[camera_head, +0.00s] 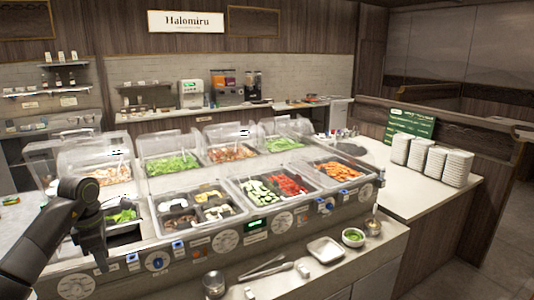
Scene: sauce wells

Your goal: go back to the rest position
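My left arm comes in from the left edge, and its dark gripper (101,264) points down in front of the left end of the food counter (190,262). The gripper is small and dark, so I cannot make out whether its fingers are apart. Nothing clearly shows held in it. My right gripper is not in view. Behind my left gripper, a well with green leaves (123,216) is partly hidden by the arm.
The front ledge holds a metal cup (213,283), tongs (262,268), a white dish (326,250), a bowl of green food (353,237) and a metal pot (373,226). White dishes (457,168) are stacked at right. Clear lids (92,160) stand over the back wells.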

